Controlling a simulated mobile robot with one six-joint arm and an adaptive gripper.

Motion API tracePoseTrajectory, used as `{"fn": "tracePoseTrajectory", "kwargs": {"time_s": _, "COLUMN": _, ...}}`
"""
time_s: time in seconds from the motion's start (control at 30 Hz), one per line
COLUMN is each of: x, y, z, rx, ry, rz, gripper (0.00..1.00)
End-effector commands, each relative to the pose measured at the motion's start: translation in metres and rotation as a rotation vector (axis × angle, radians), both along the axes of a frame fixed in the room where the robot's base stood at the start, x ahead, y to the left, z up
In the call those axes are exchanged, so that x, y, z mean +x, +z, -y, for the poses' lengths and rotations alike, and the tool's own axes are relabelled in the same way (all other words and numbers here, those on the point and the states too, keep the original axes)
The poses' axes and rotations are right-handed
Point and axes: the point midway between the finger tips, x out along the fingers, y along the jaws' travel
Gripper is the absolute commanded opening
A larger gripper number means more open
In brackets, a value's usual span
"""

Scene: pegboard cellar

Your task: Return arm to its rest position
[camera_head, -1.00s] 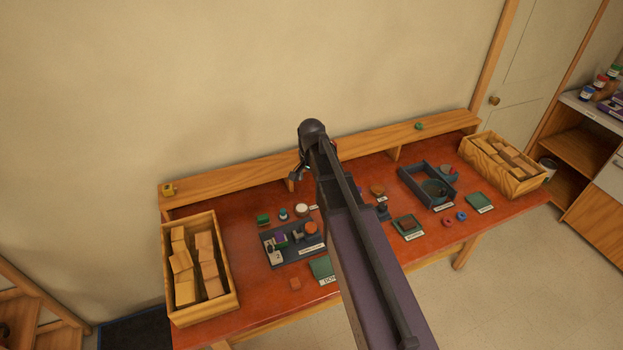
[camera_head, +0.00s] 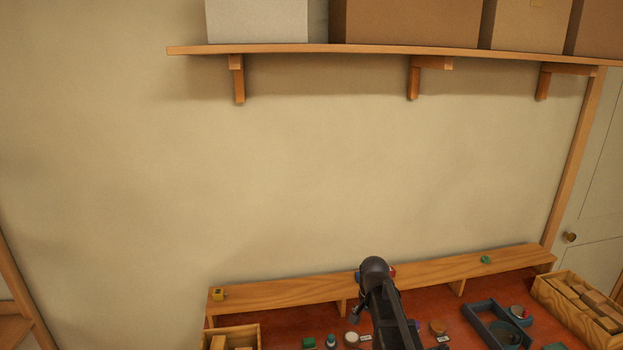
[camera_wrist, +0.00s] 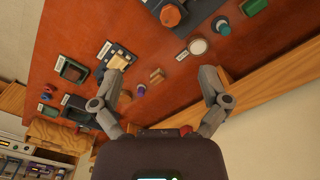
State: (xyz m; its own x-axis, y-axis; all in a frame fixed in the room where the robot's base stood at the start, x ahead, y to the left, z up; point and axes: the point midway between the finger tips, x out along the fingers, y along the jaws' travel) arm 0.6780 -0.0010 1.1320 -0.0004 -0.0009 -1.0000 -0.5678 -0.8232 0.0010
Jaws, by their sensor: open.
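My arm (camera_head: 387,315) reaches up from the bottom of the head view, over the red-topped workbench (camera_head: 290,333). Its dark rounded end is at the bench's raised back ledge (camera_head: 270,292). In the wrist view my gripper (camera_wrist: 165,80) has its two grey fingers spread wide apart. Nothing is between the fingertips except the bench top seen beyond them. The bench surface also shows in the wrist view (camera_wrist: 120,28), with small parts on it. The fingers are mostly hidden in the head view.
A wall shelf (camera_head: 330,50) with several boxes (camera_head: 405,22) hangs above the bench. Crates of wooden blocks stand at the left (camera_head: 257,335) and right (camera_head: 565,312). A dark blue tray (camera_head: 478,318) sits right of my arm. The wall between ledge and shelf is bare.

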Motion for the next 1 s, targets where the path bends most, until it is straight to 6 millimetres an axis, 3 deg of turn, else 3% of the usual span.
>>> {"fn": "tracePoseTrajectory", "kwargs": {"time_s": 0.03, "x": -0.016, "y": -0.015, "z": 0.000, "rx": 0.000, "ry": 0.037, "rz": 0.000, "gripper": 0.95}}
{"fn": "tracePoseTrajectory", "kwargs": {"time_s": 0.2, "x": -0.057, "y": -0.045, "z": 0.000, "rx": 0.000, "ry": 0.207, "rz": 0.000, "gripper": 0.95}}
{"fn": "tracePoseTrajectory", "kwargs": {"time_s": 0.5, "x": -0.122, "y": -0.089, "z": 0.000, "rx": 0.000, "ry": 0.499, "rz": 0.000, "gripper": 0.95}}
{"fn": "tracePoseTrajectory", "kwargs": {"time_s": 0.7, "x": -0.139, "y": -0.099, "z": -0.001, "rx": 0.000, "ry": 0.592, "rz": -0.001, "gripper": 0.95}}
{"fn": "tracePoseTrajectory", "kwargs": {"time_s": 1.0, "x": -0.140, "y": -0.098, "z": 0.000, "rx": 0.000, "ry": 0.606, "rz": -0.001, "gripper": 0.95}}
